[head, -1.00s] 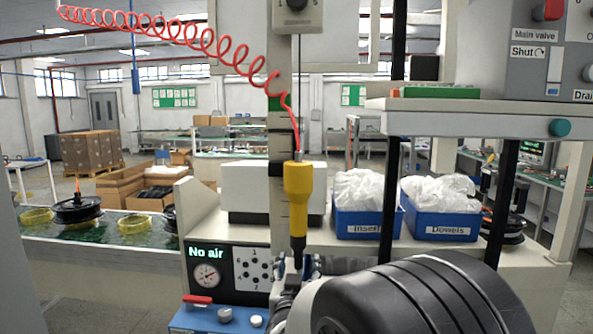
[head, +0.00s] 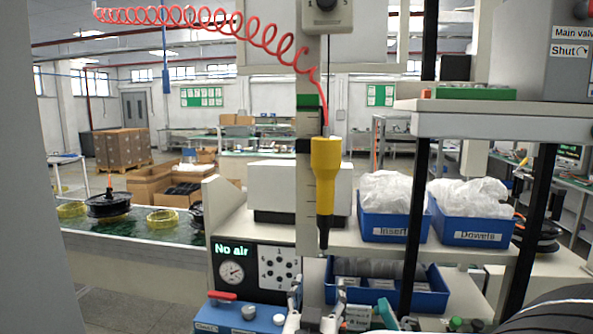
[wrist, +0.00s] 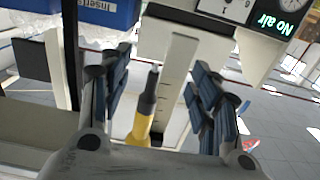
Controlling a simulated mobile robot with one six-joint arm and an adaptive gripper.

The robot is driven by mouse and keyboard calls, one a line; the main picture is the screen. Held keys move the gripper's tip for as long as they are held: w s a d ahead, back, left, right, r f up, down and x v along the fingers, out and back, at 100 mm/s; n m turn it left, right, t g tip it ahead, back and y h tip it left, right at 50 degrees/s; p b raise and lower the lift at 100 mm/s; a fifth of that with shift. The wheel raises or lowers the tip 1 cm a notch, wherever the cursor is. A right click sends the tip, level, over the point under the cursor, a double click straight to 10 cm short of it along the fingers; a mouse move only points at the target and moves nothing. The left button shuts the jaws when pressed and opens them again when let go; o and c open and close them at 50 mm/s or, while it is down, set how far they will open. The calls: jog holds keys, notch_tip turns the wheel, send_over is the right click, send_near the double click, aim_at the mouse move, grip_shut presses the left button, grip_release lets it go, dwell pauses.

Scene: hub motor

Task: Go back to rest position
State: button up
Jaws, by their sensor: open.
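My gripper (head: 318,297) is low in the middle of the head view, below the hanging yellow tool. In the wrist view my gripper (wrist: 160,85) has its two blue-padded fingers wide apart, with nothing held between them. The yellow pneumatic tool (head: 326,180) hangs upright from a red coiled hose (head: 215,20) in front of a ruled post. In the wrist view the yellow tool (wrist: 140,125) shows beyond the gap between the fingers; whether it is clear of them in depth is hard to tell.
Blue bins marked "Inserts" (head: 395,222) and "Dowels" (head: 473,218) stand on the shelf at right. A panel reading "No air" (head: 232,262) is left of the post. Another blue bin (head: 375,290) is below. A conveyor (head: 140,228) with hub parts runs at left.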

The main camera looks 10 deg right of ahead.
jog(key=s+a+f+n+g+y, duration=0.1)
jog(key=s+a+n+g+y, duration=0.1)
jog(key=s+g+y, duration=0.3)
jog(key=s+a+f+n+g+y, duration=0.1)
jog(key=s+a+f+n+y, duration=0.1)
jog(key=s, duration=0.4)
jog(key=s+d+f+g, duration=0.2)
jog(key=s+d+g, duration=0.1)
jog(key=s, duration=0.6)
jog(key=s+d+f+g+h, duration=0.1)
jog(key=s+d+f+g, duration=0.1)
jog(key=s, duration=0.8)
jog(key=shift+d+f+g, duration=0.3)
jog(key=shift+d+g, duration=0.25)
jog(key=shift+g, duration=0.25)
jog(key=shift+d+m, duration=0.15)
jog(key=shift+m, duration=0.15)
